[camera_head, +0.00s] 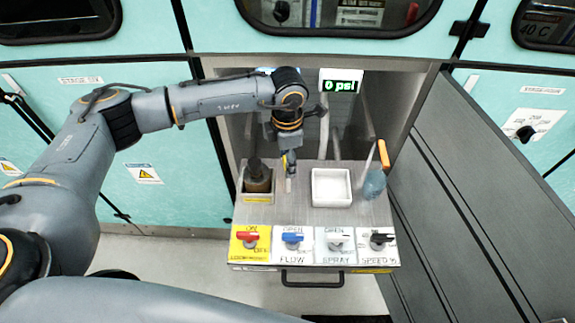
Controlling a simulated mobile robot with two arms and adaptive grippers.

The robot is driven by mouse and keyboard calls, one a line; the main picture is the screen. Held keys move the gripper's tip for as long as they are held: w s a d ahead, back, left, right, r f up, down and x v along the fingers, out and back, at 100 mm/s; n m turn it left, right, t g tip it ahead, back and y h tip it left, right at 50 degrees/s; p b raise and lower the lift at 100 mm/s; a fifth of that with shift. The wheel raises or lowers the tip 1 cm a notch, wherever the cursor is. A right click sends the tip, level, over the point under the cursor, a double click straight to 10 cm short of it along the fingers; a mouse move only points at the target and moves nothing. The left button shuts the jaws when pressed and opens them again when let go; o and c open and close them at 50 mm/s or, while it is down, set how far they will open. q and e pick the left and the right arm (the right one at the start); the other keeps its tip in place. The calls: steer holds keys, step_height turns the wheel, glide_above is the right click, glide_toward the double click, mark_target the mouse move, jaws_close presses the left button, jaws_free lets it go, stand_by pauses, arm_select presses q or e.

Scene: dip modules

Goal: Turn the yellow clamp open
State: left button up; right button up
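A yellow panel (239,247) with a red-handled knob (249,237) is at the left end of the row of controls on the front of the bench unit. Its lettering is too small to read fully, and no other thing stands out clearly as a yellow clamp. My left gripper (290,178) points down over the bench top, behind the knob row and apart from the red knob. A small yellow patch shows beside its fingers. The fingers are too small to show whether they are open or shut. My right gripper is not in view.
Blue, white and black knobs (293,237) (338,239) (380,238) continue the row. A dark bottle (257,178), white tray (331,202) and blue spray bottle (375,184) stand on the bench. The display (340,86) reads 0 psi. A grey panel (465,190) rises at right.

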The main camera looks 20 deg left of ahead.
arm_select(q)
steer(key=shift+m+b, duration=1.3)
steer(key=shift+m, duration=0.1)
steer(key=o, duration=1.2)
steer(key=shift+c, duration=0.2)
steer(key=shift+r, duration=0.1)
step_height(320, 180, up, 12)
steer(key=shift+s, duration=0.1)
